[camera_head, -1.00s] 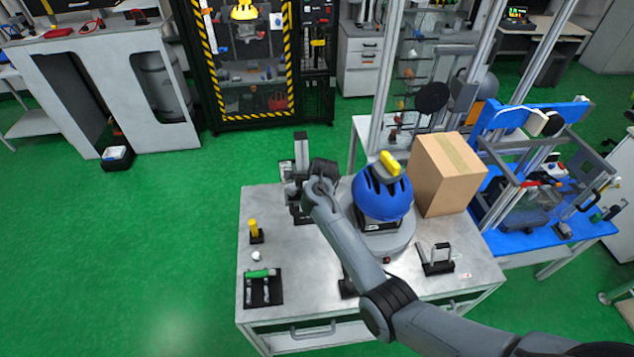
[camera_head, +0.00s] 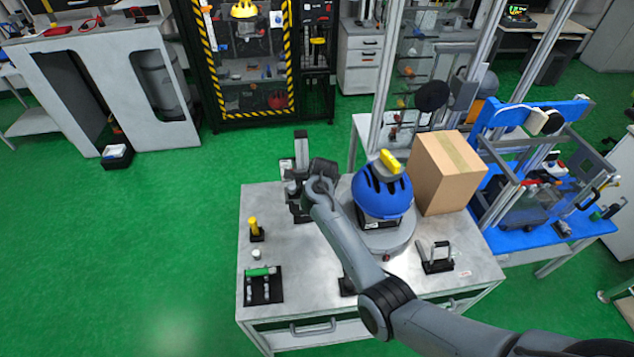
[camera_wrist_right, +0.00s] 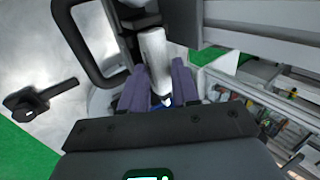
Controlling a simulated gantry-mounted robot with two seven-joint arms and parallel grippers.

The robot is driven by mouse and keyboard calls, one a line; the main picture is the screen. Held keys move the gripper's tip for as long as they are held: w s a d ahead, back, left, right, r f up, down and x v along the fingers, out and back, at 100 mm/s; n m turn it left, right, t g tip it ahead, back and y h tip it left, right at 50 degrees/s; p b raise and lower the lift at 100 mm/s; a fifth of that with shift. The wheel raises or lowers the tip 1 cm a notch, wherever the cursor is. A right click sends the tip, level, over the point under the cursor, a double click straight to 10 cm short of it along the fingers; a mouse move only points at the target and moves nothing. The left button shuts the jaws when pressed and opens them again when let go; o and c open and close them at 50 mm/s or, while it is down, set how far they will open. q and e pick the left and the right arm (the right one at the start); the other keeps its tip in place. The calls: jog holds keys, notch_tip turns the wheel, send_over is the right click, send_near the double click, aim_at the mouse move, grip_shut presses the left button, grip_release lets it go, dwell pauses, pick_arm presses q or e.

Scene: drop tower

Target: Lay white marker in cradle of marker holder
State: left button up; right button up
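My right gripper (camera_wrist_right: 160,72) has its purple fingers on either side of a white cylinder, seemingly the white marker (camera_wrist_right: 152,48), and appears shut on it. In the head view my right gripper (camera_head: 298,192) is at the back left of the grey table, beside a dark upright device; the marker cannot be made out there. A black base (camera_head: 277,296) with pale uprights and a green bar (camera_head: 260,271) stands at the table's front left. It may be the marker holder, but I cannot be sure. My left gripper is not in view.
On the table (camera_head: 330,290) are a yellow-topped piece (camera_head: 254,228), a small white piece (camera_head: 256,254), a blue helmet (camera_head: 383,190), a cardboard box (camera_head: 448,172) and a black stand with a handle (camera_head: 437,258). A black loop (camera_wrist_right: 66,30) is close to my right fingers.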

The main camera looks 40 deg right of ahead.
jog(key=o, duration=0.4)
jog(key=p+v, duration=0.3)
jog(key=v, duration=0.7)
jog(key=shift+s+r, duration=0.15)
jog(key=shift+r, duration=0.2)
